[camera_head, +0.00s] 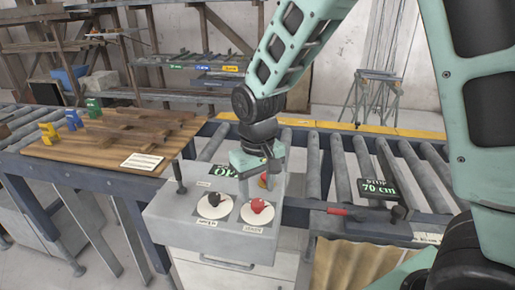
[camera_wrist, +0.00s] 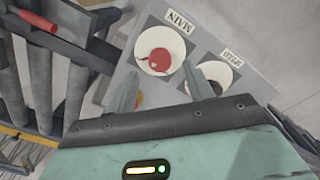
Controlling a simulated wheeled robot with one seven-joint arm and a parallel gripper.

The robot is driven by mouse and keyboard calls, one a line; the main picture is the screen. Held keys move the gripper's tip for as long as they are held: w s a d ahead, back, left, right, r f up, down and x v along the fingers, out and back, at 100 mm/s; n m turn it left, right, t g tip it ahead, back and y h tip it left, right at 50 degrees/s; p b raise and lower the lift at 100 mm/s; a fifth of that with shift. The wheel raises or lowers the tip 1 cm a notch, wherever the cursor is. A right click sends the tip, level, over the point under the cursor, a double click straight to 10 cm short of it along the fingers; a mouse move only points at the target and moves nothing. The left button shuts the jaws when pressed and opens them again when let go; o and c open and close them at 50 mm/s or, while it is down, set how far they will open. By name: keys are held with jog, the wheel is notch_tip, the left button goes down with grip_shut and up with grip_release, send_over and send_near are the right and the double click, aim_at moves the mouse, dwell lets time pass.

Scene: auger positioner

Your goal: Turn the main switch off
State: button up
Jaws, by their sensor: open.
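The main switch is a red knob (camera_head: 257,206) on a round white plate on top of the grey control box (camera_head: 170,222). In the wrist view the red knob (camera_wrist: 160,60) sits beside the label MAIN (camera_wrist: 175,20). My gripper (camera_head: 257,180) is above the box, just behind the red knob, with its fingers pointing down. In the wrist view my gripper (camera_wrist: 162,88) is open, and its two fingers straddle the space just below the knob. Nothing is between them. I cannot tell whether the fingers touch the box.
A black speed knob (camera_head: 214,199) sits left of the red one. A yellow and red control (camera_head: 265,181) is partly hidden behind my gripper, as is a green-lettered display (camera_head: 224,171). A dark post (camera_head: 179,178) rises at the box's left. The roller conveyor (camera_head: 340,165) lies behind.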

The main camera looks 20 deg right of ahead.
aim_at(258, 201)
notch_tip(258, 201, up, 14)
jog(key=b, duration=0.1)
jog(key=shift+f+b, duration=0.2)
jog(key=shift+b, duration=0.15)
jog(key=s+a+f+n+b, duration=0.1)
jog(key=s+a+f+n, duration=0.2)
jog(key=s+f, duration=0.3)
jog(key=s+a+f+n+b, duration=0.1)
jog(key=s+a+f+n, duration=0.2)
jog(key=s, duration=1.1)
notch_tip(258, 201, down, 3)
jog(key=shift+s+a+y, duration=0.2)
jog(key=shift+y, duration=0.1)
